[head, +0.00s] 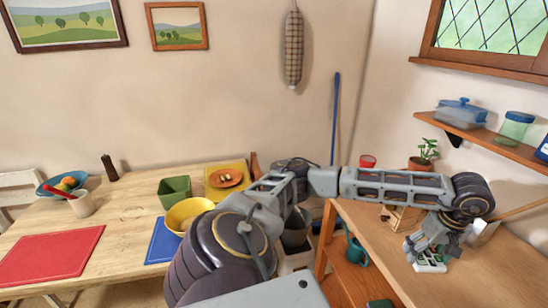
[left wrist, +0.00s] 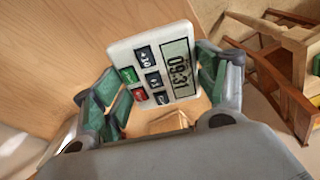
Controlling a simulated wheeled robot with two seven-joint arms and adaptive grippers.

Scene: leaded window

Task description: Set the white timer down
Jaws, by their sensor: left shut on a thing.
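The white timer (left wrist: 125,52) has a dark-on-grey display reading 09:31 and several dark, green and red buttons. My left gripper (left wrist: 157,78) is shut on it, with green-padded fingers at its two sides. In the head view the timer (head: 432,264) shows small beneath the left gripper (head: 428,252), over the wooden bench top (head: 485,278) at the right. I cannot tell whether it touches the wood. My fingers hide part of the timer there. My right gripper is not in view.
A small wooden item (head: 402,219) stands close behind the gripper. A potted plant (head: 424,160) and a red cup (head: 367,161) are farther back. A wall shelf (head: 490,137) hangs above. The bench top right of and before the gripper looks clear.

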